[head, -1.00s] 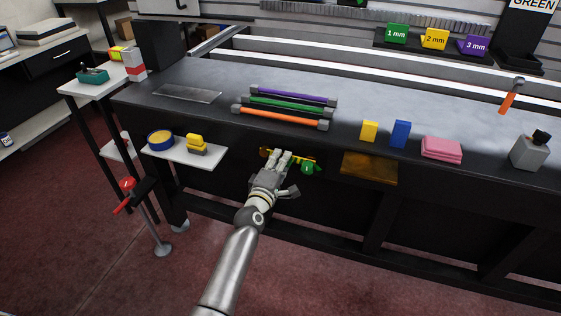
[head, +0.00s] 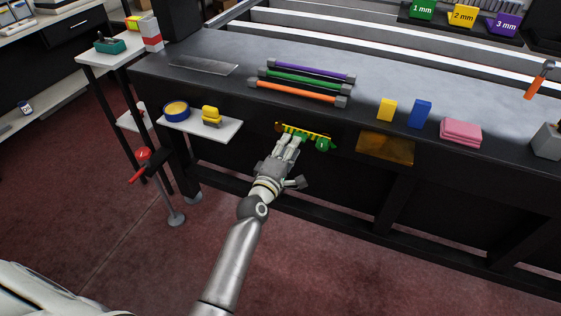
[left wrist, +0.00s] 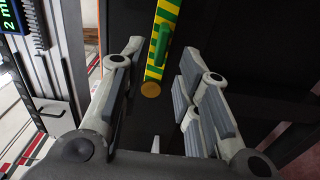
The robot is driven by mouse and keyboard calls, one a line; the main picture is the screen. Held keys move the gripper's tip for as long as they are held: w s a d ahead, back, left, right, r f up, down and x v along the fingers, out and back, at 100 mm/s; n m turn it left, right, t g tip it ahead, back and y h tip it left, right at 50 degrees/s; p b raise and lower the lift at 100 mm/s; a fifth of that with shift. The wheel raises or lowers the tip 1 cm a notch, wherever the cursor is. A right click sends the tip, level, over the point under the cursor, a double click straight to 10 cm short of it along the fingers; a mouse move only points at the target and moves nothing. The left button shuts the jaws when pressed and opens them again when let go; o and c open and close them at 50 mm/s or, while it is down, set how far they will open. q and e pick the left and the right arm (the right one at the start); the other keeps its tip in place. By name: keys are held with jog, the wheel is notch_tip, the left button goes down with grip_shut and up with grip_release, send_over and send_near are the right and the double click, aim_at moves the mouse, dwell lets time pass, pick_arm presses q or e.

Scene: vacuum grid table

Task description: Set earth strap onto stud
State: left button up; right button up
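The earth strap (head: 303,131) is a yellow and green striped band at the dark front side of the table. In the left wrist view the strap (left wrist: 163,45) runs down from the top edge, with a green part on it and a round copper-coloured piece (left wrist: 151,89) at its near end. I cannot tell whether that piece is a lug or the stud. A green knob-like piece (head: 323,144) shows at the strap's right end. My left gripper (head: 289,142) is just in front of the strap. Its fingers (left wrist: 154,80) are apart, with nothing gripped between them. My right gripper is out of view.
A small white shelf (head: 228,131) with a blue-yellow roll and a yellow item juts out left of my gripper. An amber tray (head: 385,147) is at the right. Rods, blocks and pink cloths (head: 460,131) lie on the tabletop (head: 400,85). A red-handled stand (head: 175,217) is at the left.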

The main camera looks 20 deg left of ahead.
pick_arm(q)
jog(key=s, duration=0.7)
jog(key=shift+a, duration=0.15)
jog(key=s+d+f+m+g+h, duration=0.1)
jog(key=s+f+m+g, duration=0.4)
jog(key=f, duration=0.6)
jog(key=s+d+f+m+g, duration=0.2)
jog(key=s+f+m, duration=0.2)
jog(key=s+f, duration=0.45)
jog(key=s+d+f+m+g+h, duration=0.1)
jog(key=s+f+m+g, duration=0.35)
jog(key=f, duration=0.75)
jog(key=s+a+f+m+g+y, duration=0.1)
jog(key=s+a+f+m+g, duration=0.15)
jog(key=s+f, duration=0.45)
jog(key=s+a+f+m+g+y, duration=0.1)
jog(key=s+a+f+m+g, duration=0.2)
jog(key=s, duration=0.7)
jog(key=s+a+r+p, duration=0.1)
jog(key=s+r+p, duration=0.2)
jog(key=s+p, duration=1.1)
jog(key=shift+a+m+y, duration=0.3)
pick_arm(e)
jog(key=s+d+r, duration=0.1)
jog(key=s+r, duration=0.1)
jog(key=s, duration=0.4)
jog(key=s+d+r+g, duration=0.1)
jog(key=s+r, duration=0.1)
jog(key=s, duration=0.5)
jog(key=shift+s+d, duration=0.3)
